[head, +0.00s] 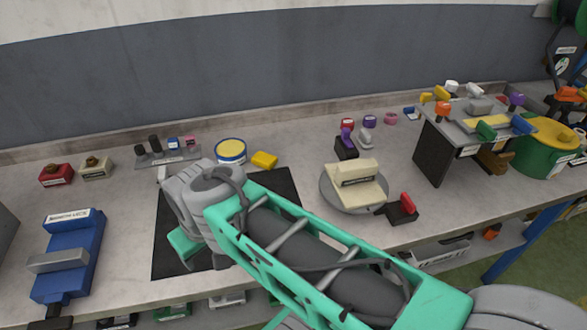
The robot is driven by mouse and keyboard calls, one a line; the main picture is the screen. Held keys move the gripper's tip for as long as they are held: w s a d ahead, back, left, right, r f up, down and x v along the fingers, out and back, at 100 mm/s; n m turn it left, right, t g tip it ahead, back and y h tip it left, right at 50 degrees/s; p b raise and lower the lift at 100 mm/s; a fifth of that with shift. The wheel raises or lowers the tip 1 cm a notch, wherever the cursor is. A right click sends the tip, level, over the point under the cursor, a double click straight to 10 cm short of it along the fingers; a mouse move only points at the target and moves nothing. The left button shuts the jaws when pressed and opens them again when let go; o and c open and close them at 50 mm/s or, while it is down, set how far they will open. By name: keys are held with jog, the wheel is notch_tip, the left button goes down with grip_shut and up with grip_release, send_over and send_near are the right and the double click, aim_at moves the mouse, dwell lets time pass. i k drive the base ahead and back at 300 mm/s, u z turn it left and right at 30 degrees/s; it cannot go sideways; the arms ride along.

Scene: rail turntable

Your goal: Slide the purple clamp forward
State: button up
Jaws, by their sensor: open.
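The purple clamp (347,137) has a purple handle on a black base and stands on the workbench behind the round turntable (327,200). The turntable carries a cream block (356,185). A red-handled clamp (403,207) on a black base sits at the turntable's front right. My gripper (190,252) is open over the black mat (165,262), well to the left of the purple clamp and apart from it. My wrist and forearm partly hide the gripper, so one finger shows clearly and the other is hard to make out.
A yellow-topped tin (230,151) and a yellow block (264,160) stand behind my forearm. A raised stand (437,155) with several coloured parts is to the right. A blue vise (70,255) is at the left. Several small coloured items lie behind the purple clamp.

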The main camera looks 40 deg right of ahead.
aim_at(346, 133)
jog(key=u, duration=0.25)
jog(key=k, duration=1.05)
jog(key=z, duration=1.6)
jog(key=i, duration=0.55)
